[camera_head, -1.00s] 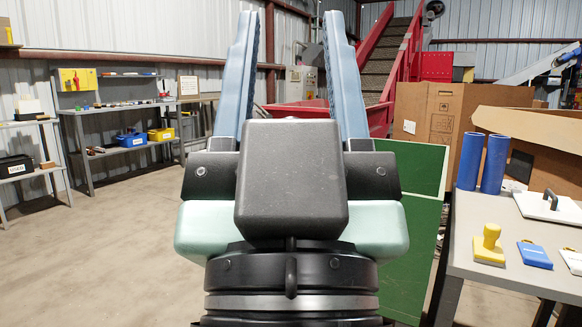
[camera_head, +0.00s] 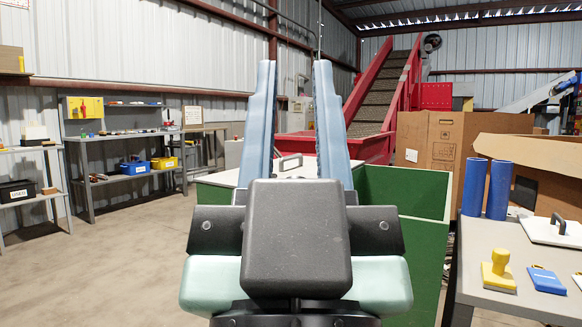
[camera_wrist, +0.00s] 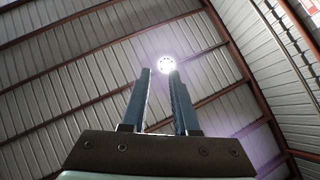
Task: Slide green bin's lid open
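The green bin (camera_head: 400,196) stands ahead of me, just beyond my gripper; its right part is open at the top and I see its inner wall. Its pale lid (camera_head: 222,178) covers the left part and carries a handle (camera_head: 291,160), which shows between my fingers. My gripper (camera_head: 295,68) is open and empty, with both blue fingers pointing up, in front of the lid in the picture. My gripper body hides much of the bin's front. In the wrist view my open gripper (camera_wrist: 160,72) points at the ceiling, and no bin shows.
A grey table (camera_head: 475,232) at the right holds two blue cylinders (camera_head: 486,188), a yellow stamp-like object (camera_head: 498,271) and a white plate with a handle (camera_head: 552,230). Cardboard boxes (camera_head: 465,140) stand behind it. Shelves (camera_head: 110,150) line the left wall. Floor at the left is clear.

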